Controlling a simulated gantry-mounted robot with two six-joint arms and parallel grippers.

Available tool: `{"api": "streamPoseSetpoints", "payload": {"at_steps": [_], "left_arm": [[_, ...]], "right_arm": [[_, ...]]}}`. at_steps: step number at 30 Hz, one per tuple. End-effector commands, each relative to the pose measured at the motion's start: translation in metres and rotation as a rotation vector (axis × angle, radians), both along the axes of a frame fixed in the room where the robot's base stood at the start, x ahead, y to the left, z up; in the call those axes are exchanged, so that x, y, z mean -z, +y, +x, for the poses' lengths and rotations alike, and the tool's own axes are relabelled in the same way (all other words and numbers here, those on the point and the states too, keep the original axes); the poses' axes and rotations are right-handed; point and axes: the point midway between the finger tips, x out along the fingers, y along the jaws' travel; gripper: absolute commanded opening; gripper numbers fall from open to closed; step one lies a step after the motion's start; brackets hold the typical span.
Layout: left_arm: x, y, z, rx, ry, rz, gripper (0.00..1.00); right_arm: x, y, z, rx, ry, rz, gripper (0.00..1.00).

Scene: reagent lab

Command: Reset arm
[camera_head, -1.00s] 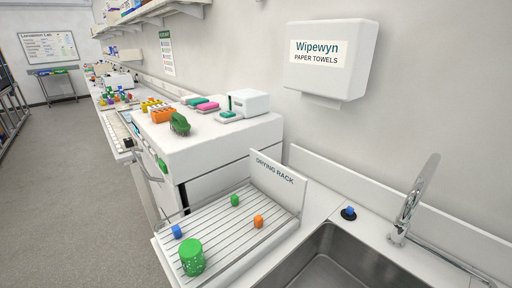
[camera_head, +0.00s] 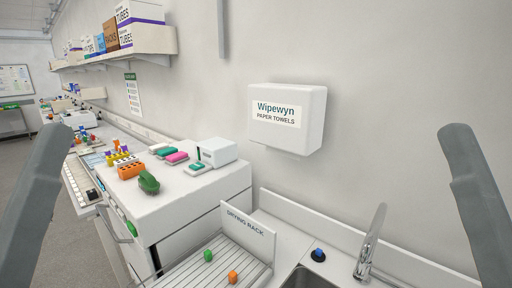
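My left arm shows as a grey link at the left edge and my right arm as a grey link at the right edge. Both are raised and stand apart from the counter. Neither gripper's fingertips show, so whether they hold anything is hidden.
The drying rack (camera_head: 248,222) at the bottom holds a green piece (camera_head: 208,255) and an orange piece (camera_head: 233,277). A faucet (camera_head: 370,243) stands by the sink (camera_head: 306,279). A paper towel dispenser (camera_head: 288,118) hangs on the wall. The white cabinet (camera_head: 190,205) carries an orange rack (camera_head: 131,171) and a green item (camera_head: 148,182).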

Motion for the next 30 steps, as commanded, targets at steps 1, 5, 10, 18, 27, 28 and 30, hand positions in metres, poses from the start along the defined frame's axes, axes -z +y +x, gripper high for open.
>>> {"api": "streamPoseSetpoints", "payload": {"at_steps": [1,5,10,18,27,28,30], "left_arm": [[-0.046,0.000,0.000,0.001,0.002,-0.001,1.00],[-0.107,0.000,0.001,0.001,0.003,-0.001,1.00],[-0.189,0.000,0.001,0.003,0.004,-0.001,1.00],[-0.297,0.000,0.001,0.003,0.005,-0.001,1.00],[-0.314,0.000,0.002,0.004,0.005,-0.002,1.00],[-0.313,0.000,0.002,0.004,0.005,-0.002,1.00],[-0.313,0.000,0.001,0.004,0.005,-0.002,1.00]], "right_arm": [[-0.046,0.000,0.000,0.000,0.001,0.000,1.00],[-0.107,0.000,0.001,0.000,0.002,0.000,1.00],[-0.190,0.000,0.001,0.000,0.002,0.000,1.00],[-0.298,0.000,0.001,0.000,0.002,0.000,1.00],[-0.314,0.000,0.001,0.000,0.003,0.000,1.00],[-0.313,0.000,0.001,0.000,0.003,0.000,1.00],[-0.313,0.000,0.001,0.000,0.004,0.000,1.00]]}}
